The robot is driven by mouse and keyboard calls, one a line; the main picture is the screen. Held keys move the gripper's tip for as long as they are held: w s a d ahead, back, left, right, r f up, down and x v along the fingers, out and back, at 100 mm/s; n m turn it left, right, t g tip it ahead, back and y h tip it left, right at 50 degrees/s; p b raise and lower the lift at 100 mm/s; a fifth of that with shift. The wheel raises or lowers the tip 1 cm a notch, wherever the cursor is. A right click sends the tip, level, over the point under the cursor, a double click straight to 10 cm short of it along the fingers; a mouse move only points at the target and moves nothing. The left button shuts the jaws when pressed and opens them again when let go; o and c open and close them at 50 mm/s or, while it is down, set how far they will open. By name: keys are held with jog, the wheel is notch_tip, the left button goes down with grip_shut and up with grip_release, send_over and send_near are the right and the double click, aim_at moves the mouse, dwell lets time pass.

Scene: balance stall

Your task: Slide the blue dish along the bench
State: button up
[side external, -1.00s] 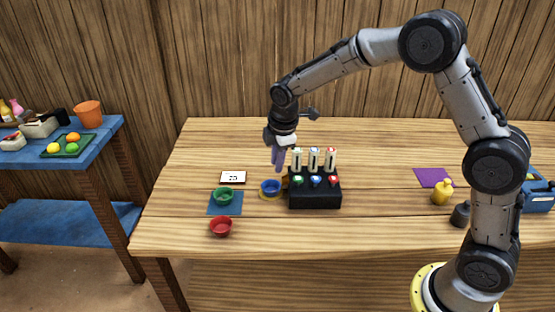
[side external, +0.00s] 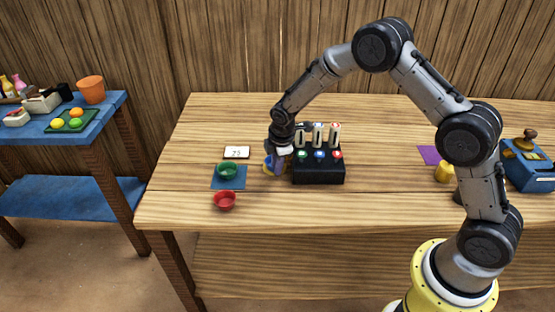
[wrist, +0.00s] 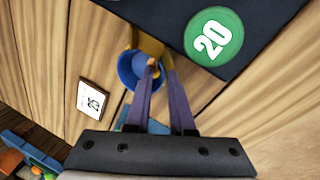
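The blue dish (wrist: 138,72) is a small round bowl, seen just beyond my fingertips in the wrist view. In the side view the blue dish (side external: 267,163) is mostly hidden behind my gripper. My gripper (wrist: 158,68) reaches down with its two purple fingers at the dish's right part. A narrow gap shows between the fingers, but I cannot tell whether the dish's rim is between them. In the side view my gripper (side external: 277,168) is low over the bench (side external: 190,205), next to the black block.
The black block (side external: 318,175) with upright pieces and coloured discs stands close right of the dish. The bench behind is clear.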

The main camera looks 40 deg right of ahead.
aim_at(276, 202)
grip_shut()
jog(key=shift+s, duration=0.1)
dwell(0.3)
jog(key=shift+s+a+f, duration=0.1)
jog(key=shift+s+a, duration=1.95)
jog(key=shift+s, duration=0.15)
jog(key=shift+s+a, duration=2)
jog(key=shift+s, duration=0.15)
jog(key=shift+o, duration=1.5)
grip_release()
